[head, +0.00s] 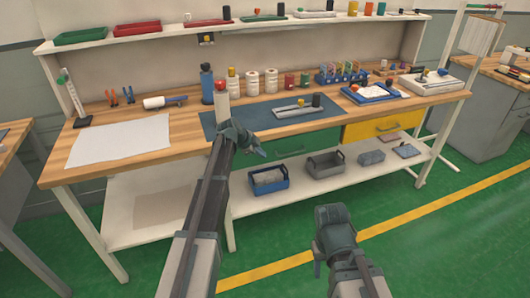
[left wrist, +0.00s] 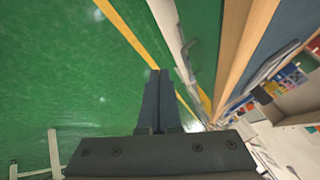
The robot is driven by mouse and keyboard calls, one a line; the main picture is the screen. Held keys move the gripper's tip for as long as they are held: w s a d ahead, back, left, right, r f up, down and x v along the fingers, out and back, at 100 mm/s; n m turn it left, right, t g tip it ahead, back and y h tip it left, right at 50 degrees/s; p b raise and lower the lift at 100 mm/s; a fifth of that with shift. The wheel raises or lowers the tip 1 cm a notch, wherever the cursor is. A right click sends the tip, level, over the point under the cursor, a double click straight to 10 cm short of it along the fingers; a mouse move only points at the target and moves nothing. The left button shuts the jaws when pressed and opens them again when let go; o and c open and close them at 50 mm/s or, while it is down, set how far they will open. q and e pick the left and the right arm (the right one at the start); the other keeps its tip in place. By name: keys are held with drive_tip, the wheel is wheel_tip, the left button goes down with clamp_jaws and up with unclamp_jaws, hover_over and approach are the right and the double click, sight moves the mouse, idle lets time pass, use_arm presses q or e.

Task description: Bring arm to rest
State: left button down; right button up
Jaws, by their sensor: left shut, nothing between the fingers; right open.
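My left arm reaches up from the bottom of the head view, and its gripper (head: 258,150) is in front of the workbench's front edge. In the left wrist view the two dark fingers of my left gripper (left wrist: 158,78) lie together, shut and empty, over the green floor. My right gripper (head: 333,212) is low in front of the bench, above the floor and clear of the lower shelf. It is open and appears to hold nothing.
The wooden workbench (head: 137,157) carries a white sheet, a blue mat (head: 227,120), bottles and trays. Its lower shelf (head: 243,202) holds several bins. A yellow line (head: 400,220) crosses the green floor (head: 450,250), which is open at the right front. Other benches stand left and right.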

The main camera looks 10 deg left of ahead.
use_arm(q)
drive_tip(key=s+d+n+g+y+p, duration=0.1)
drive_tip(key=s+d+n+g+p, duration=0.15)
drive_tip(key=s+d, duration=0.7)
drive_tip(key=s+d+n+g+y+p, duration=0.1)
drive_tip(key=s+d+n+g+p, duration=0.15)
drive_tip(key=s+d, duration=0.7)
drive_tip(key=s+a+r+n+y+p, duration=0.1)
drive_tip(key=s+n+y, duration=0.1)
drive_tip(key=s, duration=0.8)
drive_tip(key=s+a+r+n+g+y+p, duration=0.1)
drive_tip(key=s+n, duration=0.4)
drive_tip(key=s, duration=0.6)
drive_tip(key=shift+s+r+g+y+p, duration=0.3)
drive_tip(key=shift+r+y+p, duration=0.1)
drive_tip(key=shift+r, duration=0.2)
